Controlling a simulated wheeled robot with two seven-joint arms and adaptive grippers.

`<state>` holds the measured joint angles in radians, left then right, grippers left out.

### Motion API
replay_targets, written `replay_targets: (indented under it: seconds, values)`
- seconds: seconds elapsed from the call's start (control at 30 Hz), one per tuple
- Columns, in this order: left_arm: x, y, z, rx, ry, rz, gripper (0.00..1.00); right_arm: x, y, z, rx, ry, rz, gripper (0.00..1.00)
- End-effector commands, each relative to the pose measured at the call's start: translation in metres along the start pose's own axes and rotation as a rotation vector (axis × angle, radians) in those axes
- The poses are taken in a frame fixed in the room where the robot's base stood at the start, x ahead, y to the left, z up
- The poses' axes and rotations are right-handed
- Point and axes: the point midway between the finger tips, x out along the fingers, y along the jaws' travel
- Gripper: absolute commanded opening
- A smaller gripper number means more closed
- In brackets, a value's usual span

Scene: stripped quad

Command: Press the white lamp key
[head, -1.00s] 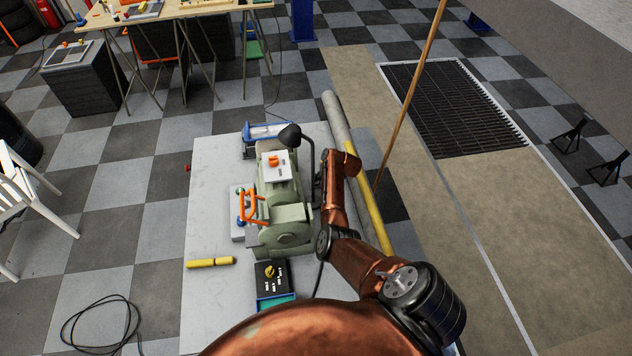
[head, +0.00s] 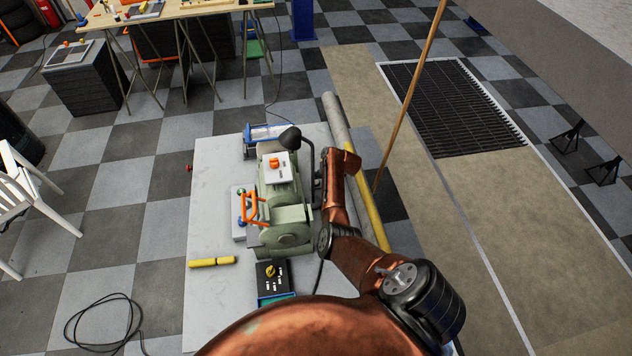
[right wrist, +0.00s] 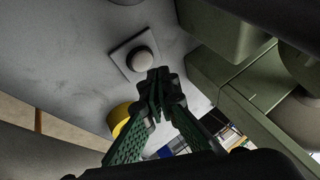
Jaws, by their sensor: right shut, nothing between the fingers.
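A pale round key (right wrist: 141,61) on a square plate shows in the right wrist view; I take it for the white lamp key. It sits on a light grey surface. My right gripper (right wrist: 157,82) is shut and empty, its fingertips just below the key in that picture; I cannot tell whether they touch it. In the head view I cannot make out the key, and my copper right arm (head: 336,205) reaches along the right side of the green machine (head: 284,222). A dark lamp head (head: 290,138) stands at the machine's far end. My left gripper is out of view.
The machine stands on a grey table (head: 213,300), with a white box with an orange knob (head: 277,167) on top. A grey-yellow pipe (head: 375,215) lies along the right side.

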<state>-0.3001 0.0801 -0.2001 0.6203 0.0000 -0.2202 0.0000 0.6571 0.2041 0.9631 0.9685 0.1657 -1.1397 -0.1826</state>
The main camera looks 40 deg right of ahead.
Motion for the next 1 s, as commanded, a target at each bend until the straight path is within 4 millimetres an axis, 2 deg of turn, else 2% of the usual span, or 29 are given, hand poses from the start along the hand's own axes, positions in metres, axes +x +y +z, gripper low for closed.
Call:
replay_targets:
  seconds: [0.1, 0.43, 1.0]
  values:
    - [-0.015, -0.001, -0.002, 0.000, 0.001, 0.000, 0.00, -0.013, -0.006, -0.007, -0.001, 0.001, 0.000, 0.00]
    - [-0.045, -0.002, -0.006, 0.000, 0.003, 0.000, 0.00, -0.036, -0.019, -0.020, -0.001, 0.001, 0.001, 0.00]
    - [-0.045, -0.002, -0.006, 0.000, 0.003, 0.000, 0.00, -0.036, -0.019, -0.020, 0.000, 0.001, 0.000, 0.00]
